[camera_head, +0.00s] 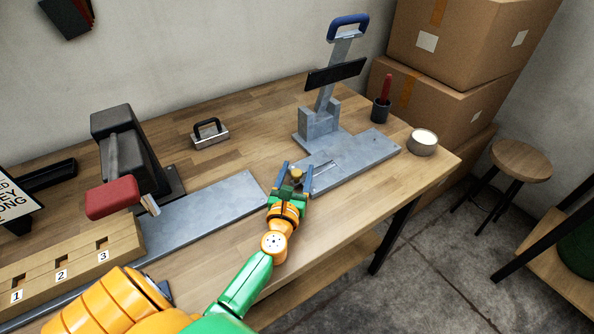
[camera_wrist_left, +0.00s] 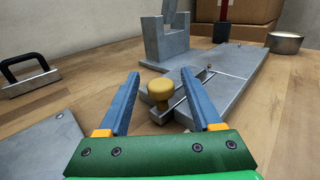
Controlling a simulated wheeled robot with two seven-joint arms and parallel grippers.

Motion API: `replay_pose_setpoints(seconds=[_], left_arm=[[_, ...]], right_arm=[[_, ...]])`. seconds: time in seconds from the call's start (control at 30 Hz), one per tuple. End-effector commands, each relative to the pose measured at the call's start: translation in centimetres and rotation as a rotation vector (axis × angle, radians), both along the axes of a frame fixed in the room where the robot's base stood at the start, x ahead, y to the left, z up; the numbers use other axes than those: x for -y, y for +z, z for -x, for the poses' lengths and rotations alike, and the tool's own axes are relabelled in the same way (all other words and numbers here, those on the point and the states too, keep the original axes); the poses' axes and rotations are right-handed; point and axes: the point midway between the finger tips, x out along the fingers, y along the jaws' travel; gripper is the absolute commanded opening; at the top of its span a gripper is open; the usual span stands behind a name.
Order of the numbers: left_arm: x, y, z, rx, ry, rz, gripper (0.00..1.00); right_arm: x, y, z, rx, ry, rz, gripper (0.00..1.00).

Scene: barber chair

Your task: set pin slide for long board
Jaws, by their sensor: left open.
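My left gripper (camera_head: 293,169) is open, its two blue fingers reaching toward a small yellow knob (camera_head: 297,174). In the left wrist view the yellow knob (camera_wrist_left: 161,92) stands between and just beyond the open fingers (camera_wrist_left: 165,98), at the near end of a narrow slotted slide (camera_wrist_left: 185,97). The slide lies along a grey metal base plate (camera_head: 365,156). The plate carries an upright bracket (camera_head: 318,122) with a blue-handled lever (camera_head: 348,27) and a black crossbar. I cannot tell whether the fingers touch the knob. My right gripper is out of view.
A wooden board with slots numbered 1, 2, 3 (camera_head: 75,260) lies at left, near a red-handled black device (camera_head: 118,145). A handled block (camera_head: 210,134), a dark cup with a red tool (camera_head: 381,108) and a white-filled bowl (camera_head: 423,142) stand on the bench. Boxes (camera_head: 445,95) are behind.

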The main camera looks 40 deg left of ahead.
Motion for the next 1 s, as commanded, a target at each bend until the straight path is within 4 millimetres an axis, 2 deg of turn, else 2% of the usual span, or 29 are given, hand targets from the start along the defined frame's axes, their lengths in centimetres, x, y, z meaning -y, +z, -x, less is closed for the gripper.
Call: replay_pose_setpoints(seconds=[0.1, 0.33, 1.0], left_arm=[[0.02, 0.0, 0.02, 0.0, -0.001, -0.001, 0.63], [0.04, 0.0, 0.04, 0.0, -0.001, -0.001, 0.01], [0.04, 0.0, 0.05, -0.001, -0.001, -0.002, 0.0]], right_arm=[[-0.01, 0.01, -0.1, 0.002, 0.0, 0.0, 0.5], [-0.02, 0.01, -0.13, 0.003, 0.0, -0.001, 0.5], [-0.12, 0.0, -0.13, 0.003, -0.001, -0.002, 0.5]])
